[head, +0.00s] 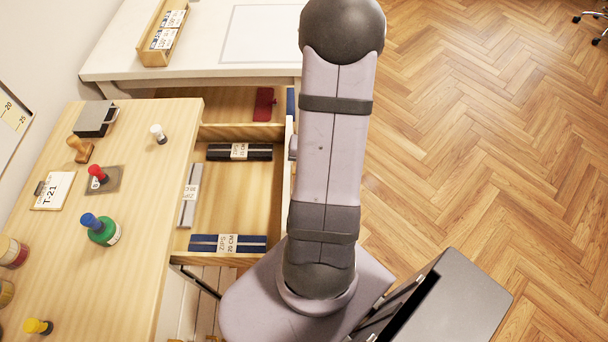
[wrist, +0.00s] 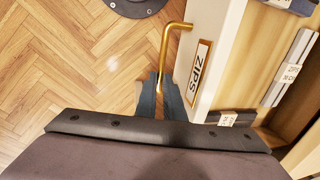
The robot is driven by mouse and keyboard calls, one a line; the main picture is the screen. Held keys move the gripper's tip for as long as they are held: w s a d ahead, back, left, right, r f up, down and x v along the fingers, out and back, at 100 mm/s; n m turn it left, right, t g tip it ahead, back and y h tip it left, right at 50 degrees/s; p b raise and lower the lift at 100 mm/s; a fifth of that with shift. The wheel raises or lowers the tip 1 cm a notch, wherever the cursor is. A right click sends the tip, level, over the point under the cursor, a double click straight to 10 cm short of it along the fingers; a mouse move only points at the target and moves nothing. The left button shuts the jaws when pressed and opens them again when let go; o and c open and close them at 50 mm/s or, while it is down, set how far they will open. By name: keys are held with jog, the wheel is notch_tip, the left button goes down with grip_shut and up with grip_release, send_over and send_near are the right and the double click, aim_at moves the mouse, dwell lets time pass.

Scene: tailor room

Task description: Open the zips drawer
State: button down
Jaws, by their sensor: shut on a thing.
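The zips drawer (head: 235,195) stands pulled out from under the wooden tabletop in the head view, its inside open to view. It holds a black zip pack (head: 239,152), a blue zip pack (head: 228,243) and a grey zip pack (head: 189,195). In the wrist view, the drawer's white front bears a ZIPS label (wrist: 200,67) and a brass bar handle (wrist: 165,55). My gripper (wrist: 163,92) is shut on the handle, one finger on each side. In the head view my arm hides the gripper and handle.
A second open compartment with a red pack (head: 263,104) lies behind the drawer. The tabletop (head: 130,190) at left holds stamps, a green bottle (head: 102,230) and a T-21 card (head: 53,190). A white table (head: 200,60) stands at the back.

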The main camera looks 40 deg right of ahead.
jog(key=c, duration=1.9)
grip_release()
jog(key=shift+o, duration=0.2)
notch_tip(320, 180, up, 7)
jog(key=d, duration=0.1)
jog(key=shift+s+r+p, duration=0.15)
jog(key=shift+s+p, duration=0.15)
jog(key=shift+s, duration=0.15)
